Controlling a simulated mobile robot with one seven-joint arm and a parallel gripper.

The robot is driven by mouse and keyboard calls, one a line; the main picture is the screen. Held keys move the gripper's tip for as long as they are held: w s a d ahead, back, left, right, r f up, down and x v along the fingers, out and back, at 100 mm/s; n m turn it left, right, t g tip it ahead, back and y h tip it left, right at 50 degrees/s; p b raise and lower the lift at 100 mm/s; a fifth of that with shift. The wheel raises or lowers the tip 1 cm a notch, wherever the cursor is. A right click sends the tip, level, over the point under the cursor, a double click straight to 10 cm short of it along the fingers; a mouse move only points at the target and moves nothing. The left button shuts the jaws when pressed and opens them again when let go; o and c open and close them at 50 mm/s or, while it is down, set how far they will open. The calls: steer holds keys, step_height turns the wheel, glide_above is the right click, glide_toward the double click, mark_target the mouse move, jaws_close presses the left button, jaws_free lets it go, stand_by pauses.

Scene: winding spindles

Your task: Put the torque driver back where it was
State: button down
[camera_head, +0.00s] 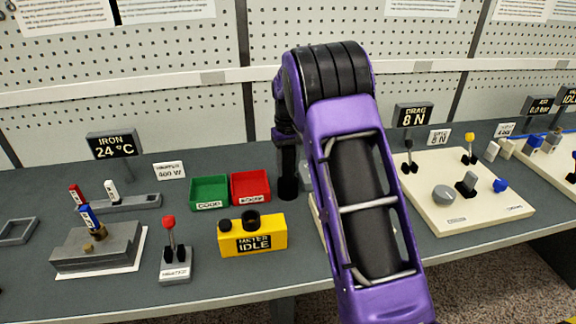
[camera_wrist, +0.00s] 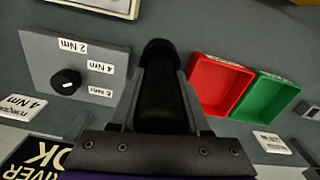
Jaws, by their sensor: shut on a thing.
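In the wrist view, my gripper (camera_wrist: 162,76) is shut on a dark, round-ended thing, which I take to be the torque driver (camera_wrist: 160,102). The jaws stand on both sides of it, and its lower end is hidden. Left of it lies a grey plate (camera_wrist: 100,62) with a black knob (camera_wrist: 65,82) and labels of 2, 4 and 6 Nm. In the head view, my gripper (camera_head: 287,160) is a dark upright shape behind my purple arm, right of the red bin. There I cannot separate the driver from the gripper, and whether it touches the bench is unclear.
A red bin (camera_wrist: 215,85) and a green bin (camera_wrist: 265,95) stand close on the right in the wrist view. A DRIVER OK sign (camera_wrist: 38,160) is at lower left. A cream panel (camera_head: 465,215) lies right.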

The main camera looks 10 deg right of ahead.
mark_target(288, 147)
steer(key=shift+c, duration=1.9)
jaws_free()
step_height(288, 147, up, 12)
steer(key=shift+r+p, duration=0.15)
steer(key=shift+p, duration=0.45)
steer(key=shift+r, duration=0.1)
